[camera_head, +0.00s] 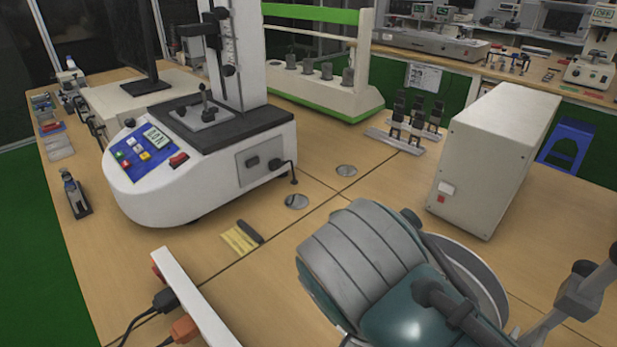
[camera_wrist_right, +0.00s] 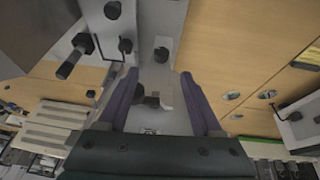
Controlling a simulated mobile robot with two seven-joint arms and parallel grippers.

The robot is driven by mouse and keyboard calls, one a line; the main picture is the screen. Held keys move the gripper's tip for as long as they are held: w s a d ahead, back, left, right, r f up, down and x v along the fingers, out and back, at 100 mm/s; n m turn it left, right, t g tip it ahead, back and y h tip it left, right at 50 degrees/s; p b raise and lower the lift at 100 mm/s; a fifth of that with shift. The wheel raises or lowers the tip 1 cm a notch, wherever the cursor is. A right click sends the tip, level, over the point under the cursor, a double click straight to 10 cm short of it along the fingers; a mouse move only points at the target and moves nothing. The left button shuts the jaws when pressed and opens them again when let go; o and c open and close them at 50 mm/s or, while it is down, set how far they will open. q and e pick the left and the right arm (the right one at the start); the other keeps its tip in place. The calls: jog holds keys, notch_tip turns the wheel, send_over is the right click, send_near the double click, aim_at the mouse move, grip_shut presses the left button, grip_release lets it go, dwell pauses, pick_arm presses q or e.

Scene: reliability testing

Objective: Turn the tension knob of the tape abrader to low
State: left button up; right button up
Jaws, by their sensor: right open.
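I take the pale upright unit (camera_wrist_right: 165,22) between and beyond my fingers in the right wrist view for the tape abrader. Several dark knobs and a rod stand out from it, including a black knob (camera_wrist_right: 160,54) beyond the fingertips. I cannot tell which is the tension knob, nor read any setting. My right gripper (camera_wrist_right: 158,75) is open, its two dark fingers pointing towards the unit with a gap between them. A dark part (camera_wrist_right: 150,97) shows between the fingers; contact is unclear. In the head view, a grey part with dark knobs (camera_head: 578,293) shows at the right edge. My left gripper is not in view.
A white tester (camera_head: 130,190) with coloured buttons stands at the left of the wooden table. A green-based frame (camera_head: 345,105) stands behind. A white box (camera_head: 492,165) stands at right. A teal and grey rounded body (camera_head: 410,315) blocks the front.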

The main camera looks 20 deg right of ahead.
jog(key=b+x, duration=0.2)
jog(key=x, duration=0.8)
jog(key=shift+a+f, duration=0.1)
jog(key=shift+c, duration=1.3)
grip_shut()
